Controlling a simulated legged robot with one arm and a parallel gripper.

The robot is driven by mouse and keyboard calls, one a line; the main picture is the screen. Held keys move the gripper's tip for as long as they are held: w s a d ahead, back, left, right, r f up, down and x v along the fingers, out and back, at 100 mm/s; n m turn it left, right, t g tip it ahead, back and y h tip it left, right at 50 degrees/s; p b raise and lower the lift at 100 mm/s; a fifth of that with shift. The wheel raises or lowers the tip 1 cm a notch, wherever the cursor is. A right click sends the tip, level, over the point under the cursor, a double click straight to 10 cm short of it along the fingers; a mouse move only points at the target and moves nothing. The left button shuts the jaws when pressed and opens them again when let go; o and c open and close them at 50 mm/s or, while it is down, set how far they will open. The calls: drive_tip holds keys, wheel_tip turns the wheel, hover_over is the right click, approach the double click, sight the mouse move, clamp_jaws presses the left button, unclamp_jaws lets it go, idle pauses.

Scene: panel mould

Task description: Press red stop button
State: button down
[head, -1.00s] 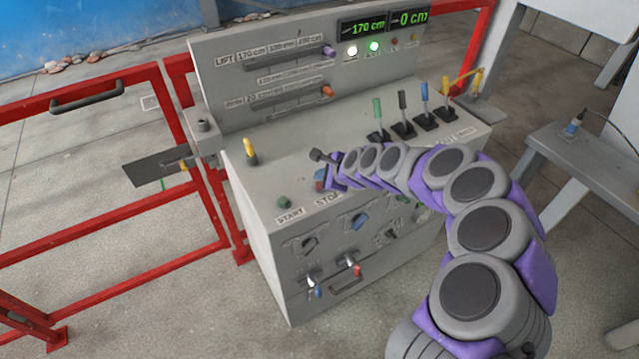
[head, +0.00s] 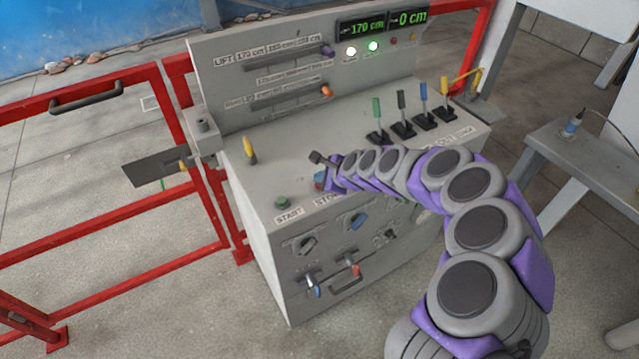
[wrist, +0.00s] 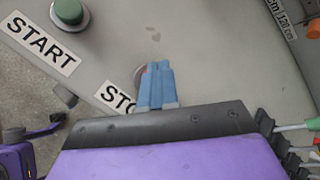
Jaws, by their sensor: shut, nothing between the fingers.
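The grey control panel (head: 262,190) stands ahead of me with a STOP label (head: 326,199) on its top near the front edge; the label also shows partly in the wrist view (wrist: 112,95). The red stop button (wrist: 139,74) is mostly hidden behind my fingers, with only a bit of its rim showing. My gripper (wrist: 158,78) has blue fingers, shut together and empty, with their tips over the button. In the head view my gripper (head: 320,180) is just above the STOP label. I cannot tell whether the fingertips touch the button.
A green START button (wrist: 69,11) is to the left of the stop button, with its START label (head: 289,215). Several coloured levers (head: 402,122) stand at the panel's right. A yellow lever (head: 250,150) is at the left. Red railings (head: 110,195) are left of the panel.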

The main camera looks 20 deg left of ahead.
drive_tip(key=shift+f, duration=0.45)
drive_tip(key=shift+r, duration=0.1)
idle(0.4)
drive_tip(key=shift+r+p, duration=0.6)
drive_tip(key=shift+r, duration=0.25)
drive_tip(key=shift+r+p, duration=2.05)
drive_tip(key=shift+r, duration=0.45)
